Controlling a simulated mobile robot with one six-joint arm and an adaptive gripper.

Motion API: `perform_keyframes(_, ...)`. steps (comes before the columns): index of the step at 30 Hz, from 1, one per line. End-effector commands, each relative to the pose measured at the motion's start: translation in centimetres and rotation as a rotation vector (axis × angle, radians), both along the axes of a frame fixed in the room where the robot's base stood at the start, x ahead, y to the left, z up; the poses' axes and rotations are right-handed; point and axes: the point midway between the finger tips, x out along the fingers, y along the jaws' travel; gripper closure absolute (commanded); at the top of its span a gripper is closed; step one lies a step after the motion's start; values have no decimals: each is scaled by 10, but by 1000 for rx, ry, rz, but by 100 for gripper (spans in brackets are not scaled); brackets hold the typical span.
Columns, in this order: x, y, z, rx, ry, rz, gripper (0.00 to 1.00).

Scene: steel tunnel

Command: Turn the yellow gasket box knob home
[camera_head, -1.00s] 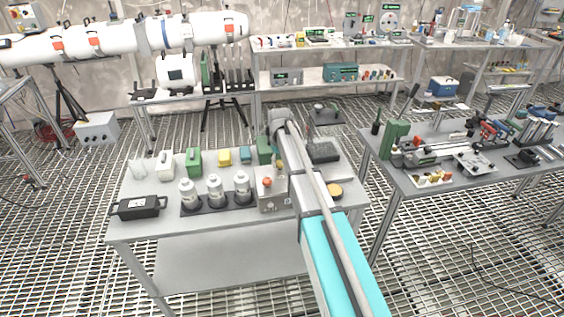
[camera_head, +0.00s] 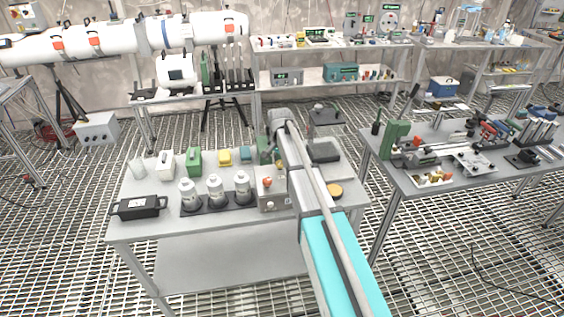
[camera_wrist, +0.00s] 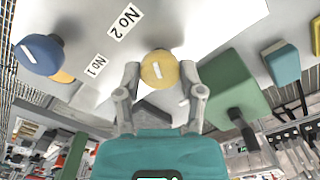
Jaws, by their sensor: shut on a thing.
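The yellow knob (camera_wrist: 158,69) is round, with a white line on its top. It stands between the two fingers of my gripper (camera_wrist: 159,83) in the wrist view. My gripper is shut on it, one finger on each side. A blue knob (camera_wrist: 40,53), also with a white line, stands to the left, with a yellow-orange part beside it. The pale panel carries the labels No 1 (camera_wrist: 95,67) and No 2 (camera_wrist: 124,21). In the head view my arm covers the gripper, so I cannot make out the grip there.
A green block (camera_wrist: 232,88) stands close to the right finger in the wrist view. In the head view, the grey table (camera_head: 160,222) holds white bottles (camera_head: 215,188), a black case (camera_head: 139,207) and a control box (camera_head: 273,203). Another equipment table (camera_head: 450,181) stands at right.

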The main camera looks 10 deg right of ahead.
Motion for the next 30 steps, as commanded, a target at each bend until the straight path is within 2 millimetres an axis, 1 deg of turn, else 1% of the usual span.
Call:
perform_keyframes(1, 4, -1, 0, -2, -6, -40, 97)
perform_keyframes(6, 4, -1, 0, -2, -6, -169, 97)
perform_keyframes(12, 4, -1, 1, -3, -7, -270, 97)
perform_keyframes(19, 4, -1, 1, -3, -7, -317, 97)
perform_keyframes(30, 4, -2, 1, -4, -7, -320, 97)
